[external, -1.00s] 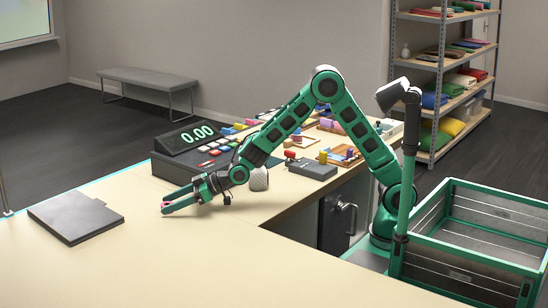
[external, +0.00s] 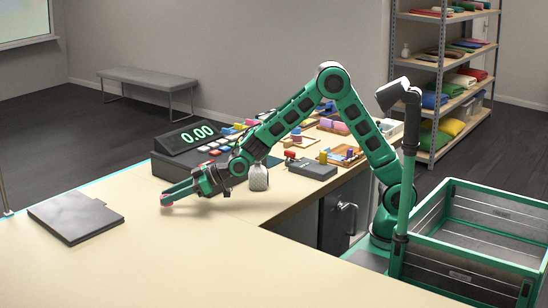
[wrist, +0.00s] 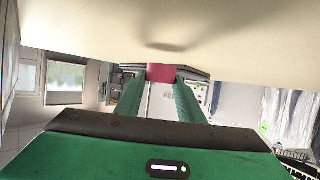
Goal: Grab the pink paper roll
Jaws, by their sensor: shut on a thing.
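The pink paper roll (wrist: 160,72) is small and sits between the tips of my gripper's two green fingers in the wrist view. In the external view the roll (external: 165,200) shows as a small pink patch at the finger ends. My gripper (external: 171,194) is shut on it, low over the beige counter (external: 250,260). The roll's shadow lies on the counter apart from it in the wrist view. The fingers hide part of the roll.
A dark flat pad (external: 75,216) lies left of my gripper. A register with a green "0.00" display (external: 190,135) and a grey-white rounded object (external: 258,177) stand behind. Small goods crowd the counter's back. The front counter is clear.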

